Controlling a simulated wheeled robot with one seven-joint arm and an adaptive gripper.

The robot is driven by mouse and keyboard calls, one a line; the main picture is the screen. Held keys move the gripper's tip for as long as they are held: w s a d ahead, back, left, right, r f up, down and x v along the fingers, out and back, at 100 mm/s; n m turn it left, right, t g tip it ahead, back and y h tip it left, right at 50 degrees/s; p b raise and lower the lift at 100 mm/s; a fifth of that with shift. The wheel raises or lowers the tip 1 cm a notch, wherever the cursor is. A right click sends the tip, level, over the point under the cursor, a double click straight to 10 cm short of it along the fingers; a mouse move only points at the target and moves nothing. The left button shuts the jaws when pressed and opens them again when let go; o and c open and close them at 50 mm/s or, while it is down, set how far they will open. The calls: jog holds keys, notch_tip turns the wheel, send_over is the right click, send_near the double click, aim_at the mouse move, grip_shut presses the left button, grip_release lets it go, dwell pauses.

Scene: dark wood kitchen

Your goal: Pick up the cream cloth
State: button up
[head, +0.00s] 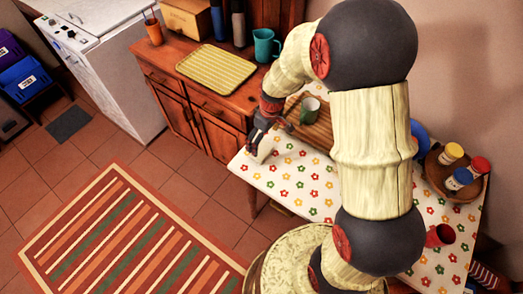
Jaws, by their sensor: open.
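A small cream patch (262,150), which looks like the cream cloth, lies at the near left corner of the flower-patterned table (290,180). My gripper (258,136) is right over it, pointing down, with its jaws open. The fingers are small and dark here and partly cover the cloth. I cannot tell whether they touch it or stand around it. My arm hides much of the middle of the table.
A wooden tray (318,132) with a green and white mug (310,110) is just right of my gripper. Jars (459,179) stand on a round wooden tray at right, near a red cup (439,236). A cabinet (190,110) with a yellow tray (215,68) stands behind.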

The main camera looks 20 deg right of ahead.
aim_at(262, 150)
jog(key=shift+n, duration=0.3)
jog(key=shift+w+f, duration=0.1)
jog(key=shift+f, duration=0.2)
jog(key=f+b, duration=0.1)
jog(key=f, duration=0.2)
jog(key=f+b, duration=0.2)
jog(key=f, duration=0.2)
jog(key=shift+w+a+f, duration=0.1)
jog(key=shift+a+f, duration=0.1)
jog(key=shift+r, duration=0.1)
jog(key=shift+c, duration=0.6)
jog(key=c, duration=0.9)
